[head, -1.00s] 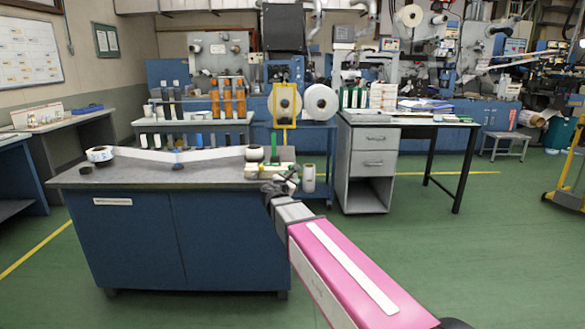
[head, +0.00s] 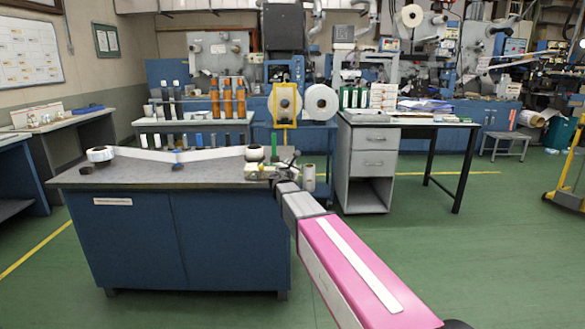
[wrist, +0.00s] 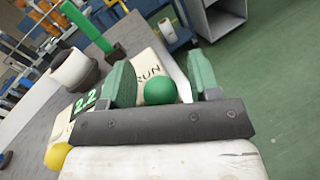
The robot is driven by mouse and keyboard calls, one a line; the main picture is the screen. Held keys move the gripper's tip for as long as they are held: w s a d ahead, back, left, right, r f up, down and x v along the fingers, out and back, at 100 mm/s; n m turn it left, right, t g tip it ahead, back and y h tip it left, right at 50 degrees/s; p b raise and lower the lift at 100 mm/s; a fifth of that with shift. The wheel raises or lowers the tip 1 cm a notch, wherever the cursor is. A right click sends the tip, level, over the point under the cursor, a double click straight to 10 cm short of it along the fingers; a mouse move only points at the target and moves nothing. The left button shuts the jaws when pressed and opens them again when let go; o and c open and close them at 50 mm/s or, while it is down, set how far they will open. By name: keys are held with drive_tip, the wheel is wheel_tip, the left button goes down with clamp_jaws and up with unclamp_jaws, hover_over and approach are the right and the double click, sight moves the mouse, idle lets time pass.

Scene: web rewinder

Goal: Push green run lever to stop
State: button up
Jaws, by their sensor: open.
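The green ball knob of the run lever (wrist: 160,91) shows in the wrist view, in front of the word RUN on the cream rewinder body (wrist: 148,58). My gripper (wrist: 160,72) is open, with one green-padded finger on each side of the knob in the picture. I cannot tell whether either finger touches it. The lever's shaft is hidden. In the head view my gripper (head: 281,178) is at the right end of the bench, by the rewinder (head: 257,171); the knob cannot be made out there.
A yellow knob (wrist: 57,156), a small green display (wrist: 84,104), a white roll (wrist: 74,70) and a tall green post (wrist: 92,31) are close by. A white web runs along the bench (head: 130,175) to a roll (head: 99,154). Open floor lies right of the bench.

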drive_tip(key=shift+w+d, duration=0.1)
drive_tip(key=shift+w, duration=0.15)
clamp_jaws()
drive_tip(key=shift+r, duration=0.1)
drive_tip(key=a+n, duration=0.1)
drive_tip(key=n, duration=0.1)
drive_tip(key=r+n+t, duration=0.1)
drive_tip(key=shift+a+n, duration=0.35)
drive_tip(key=shift+n, duration=0.05)
drive_tip(key=shift+a+r+n+t, duration=0.1)
drive_tip(key=shift+a+n+t, duration=0.4)
drive_tip(key=shift+n, duration=0.65)
drive_tip(key=shift+a+r+n+t, duration=0.1)
drive_tip(key=shift+a+n+t, duration=0.4)
drive_tip(key=shift+n, duration=0.65)
drive_tip(key=shift+a, duration=0.1)
unclamp_jaws()
